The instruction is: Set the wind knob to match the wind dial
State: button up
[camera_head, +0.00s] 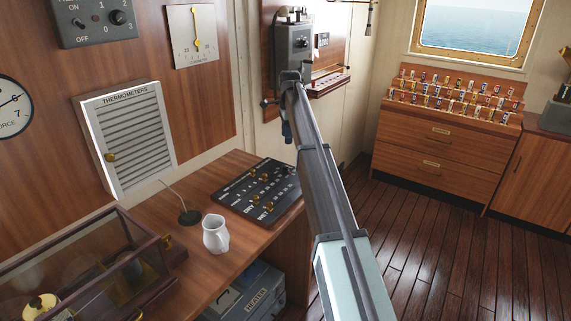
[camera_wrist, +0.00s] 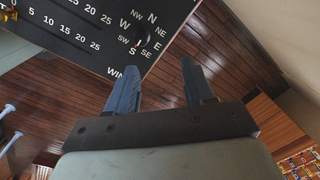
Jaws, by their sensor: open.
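A black panel (camera_head: 235,196) with several brass knobs lies on the wooden desk; it also shows in the wrist view (camera_wrist: 75,25). Its wind knob (camera_wrist: 139,37) is small and dark, ringed by compass letters, near one panel corner in the wrist view; its exact setting is too small to read. A round white dial (camera_head: 10,104) marked "ORCE", with 6 and 7 visible, is cut off at the left edge of the head view. No compass-letter dial shows. My gripper (camera_wrist: 160,73) is open and empty, its blue fingers (camera_head: 286,133) pointing down beyond the panel's right end.
A white jug (camera_head: 215,234) and a thin rod on a dark base (camera_head: 190,217) stand on the desk left of the panel. A glass-topped case (camera_head: 95,265) is at lower left. Wooden drawers (camera_head: 437,150) stand at right, with open floor (camera_head: 440,240) before them.

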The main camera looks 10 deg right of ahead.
aim_at(286, 166)
jog(key=shift+g, duration=0.3)
jog(key=s+f, duration=0.1)
jog(key=f, duration=0.6)
jog(key=s+a+f, duration=0.1)
jog(key=f, duration=0.3)
jog(key=shift+s+f, duration=0.15)
jog(key=shift+s, duration=0.15)
grip_shut()
